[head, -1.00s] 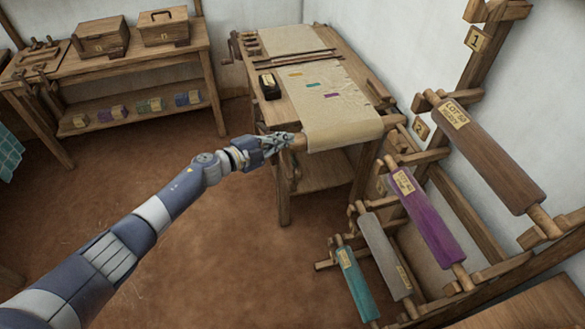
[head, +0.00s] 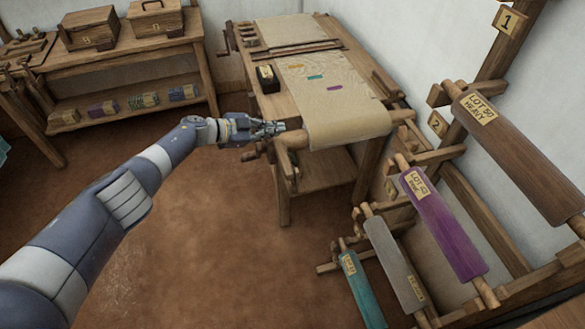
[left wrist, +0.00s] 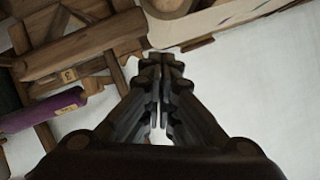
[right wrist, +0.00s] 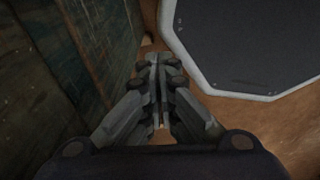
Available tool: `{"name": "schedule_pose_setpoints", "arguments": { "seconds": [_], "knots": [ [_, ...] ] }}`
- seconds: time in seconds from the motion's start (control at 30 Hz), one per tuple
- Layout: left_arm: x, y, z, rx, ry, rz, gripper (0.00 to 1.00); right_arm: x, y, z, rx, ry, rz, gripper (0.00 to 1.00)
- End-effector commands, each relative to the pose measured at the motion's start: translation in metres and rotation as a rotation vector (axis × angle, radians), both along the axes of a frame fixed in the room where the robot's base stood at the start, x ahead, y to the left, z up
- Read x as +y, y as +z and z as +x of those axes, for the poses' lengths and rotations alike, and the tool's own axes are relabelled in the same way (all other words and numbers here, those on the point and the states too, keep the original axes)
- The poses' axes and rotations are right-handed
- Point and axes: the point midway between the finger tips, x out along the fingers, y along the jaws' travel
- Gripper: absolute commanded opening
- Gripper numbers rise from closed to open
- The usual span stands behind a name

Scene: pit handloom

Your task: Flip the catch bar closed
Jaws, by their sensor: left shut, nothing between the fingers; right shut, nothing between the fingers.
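My left gripper (head: 278,127) is at the near left corner of the loom table, beside the cloth roll (head: 345,130). In the left wrist view its fingers (left wrist: 162,62) are together and empty. A wooden bar (head: 285,162) and a handle-like piece (head: 252,154) show just below the gripper at that corner; I cannot tell for sure which piece is the catch bar. I cannot tell whether the gripper touches the wood. My right gripper (right wrist: 157,65) shows only in the right wrist view, shut and empty, away from the loom.
A rack at the right holds a brown roll (head: 520,155), a purple roll (head: 443,225), a grey roll (head: 393,263) and a teal roll (head: 362,290). A black box (head: 267,78) stands on the loom table. A side bench (head: 120,60) is at the back left. The floor between is clear.

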Motion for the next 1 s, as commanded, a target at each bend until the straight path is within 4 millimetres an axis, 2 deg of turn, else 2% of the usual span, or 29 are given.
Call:
{"name": "schedule_pose_setpoints", "arguments": {
  "seconds": [0.03,0.1,0.33,0.67,1.0],
  "knots": [
    [0.001,-0.009,0.0,-0.001,0.001,0.0,0.0,0.0,-0.01,0.0,0.0,0.0,0.0,0.0],
    [0.001,-0.014,0.0,-0.001,0.001,0.001,0.0,0.0,-0.015,0.0,0.001,0.0,0.0,0.0],
    [0.002,-0.022,0.002,-0.003,0.0,0.001,0.0,0.0,-0.028,-0.011,0.014,0.0,-0.001,0.0],
    [0.002,-0.024,0.002,-0.003,0.0,0.002,0.0,-0.001,-0.032,-0.014,0.019,0.0,-0.001,0.0],
    [0.002,-0.024,0.002,-0.003,0.001,0.002,0.0,0.0,-0.031,-0.007,0.009,0.001,-0.001,0.0]
  ]
}}
